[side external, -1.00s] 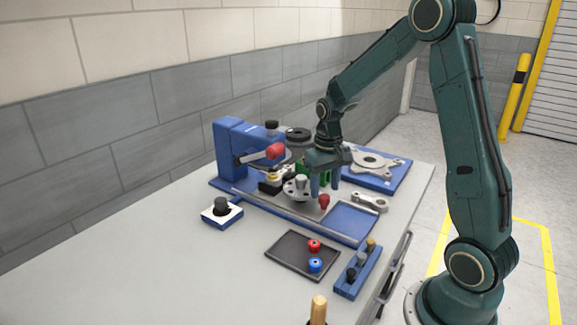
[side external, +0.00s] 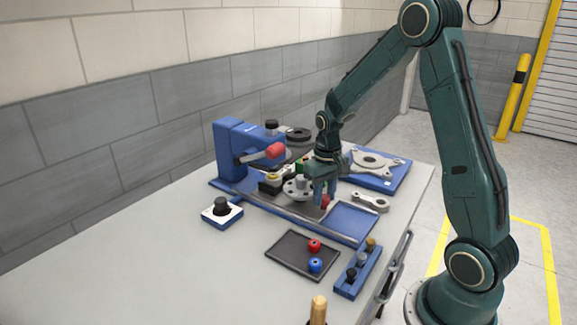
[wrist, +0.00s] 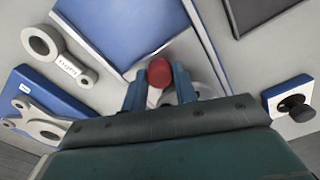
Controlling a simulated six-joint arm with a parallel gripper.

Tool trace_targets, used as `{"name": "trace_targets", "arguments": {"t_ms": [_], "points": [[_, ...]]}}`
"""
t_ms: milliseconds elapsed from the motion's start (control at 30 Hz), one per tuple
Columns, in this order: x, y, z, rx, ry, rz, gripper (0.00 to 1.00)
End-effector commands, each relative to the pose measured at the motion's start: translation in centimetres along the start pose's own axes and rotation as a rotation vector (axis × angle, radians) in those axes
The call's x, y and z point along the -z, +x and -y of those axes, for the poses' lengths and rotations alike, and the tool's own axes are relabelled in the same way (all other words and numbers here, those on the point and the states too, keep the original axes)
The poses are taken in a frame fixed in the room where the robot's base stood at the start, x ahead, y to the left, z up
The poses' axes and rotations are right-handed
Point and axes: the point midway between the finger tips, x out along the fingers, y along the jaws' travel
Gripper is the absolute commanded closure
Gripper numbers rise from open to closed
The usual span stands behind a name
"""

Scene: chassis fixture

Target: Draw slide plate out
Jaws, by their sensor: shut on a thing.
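The slide plate (side external: 308,209) is a grey metal plate lying between the rails of the blue fixture base (side external: 352,221). A red knob (side external: 325,200) stands at its front end, and the knob also shows in the wrist view (wrist: 159,72). My gripper (side external: 322,197) points down over this end. Its two blue fingers (wrist: 159,90) are shut on the red knob from both sides. A round metal part (side external: 297,188) sits behind the gripper on the slide. My gripper's body hides much of the plate in the wrist view.
A blue press with a red-ended lever (side external: 274,151) stands at the back left. A dark tray (side external: 293,258) with red and blue pieces and a blue peg block (side external: 357,272) lie in front. A metal link (side external: 369,201) and a blue plate (side external: 382,168) lie right. The base's front end is bare.

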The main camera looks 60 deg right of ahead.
Motion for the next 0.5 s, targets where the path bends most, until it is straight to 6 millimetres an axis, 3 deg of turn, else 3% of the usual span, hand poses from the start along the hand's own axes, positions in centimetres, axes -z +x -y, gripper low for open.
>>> {"name": "trace_targets", "arguments": {"t_ms": [233, 500], "points": [[-1.0, 0.0, -0.5, 0.000, 0.000, 0.000, 1.00], [-4.6, -0.1, -2.0, 0.000, 0.002, 0.002, 1.00]]}}
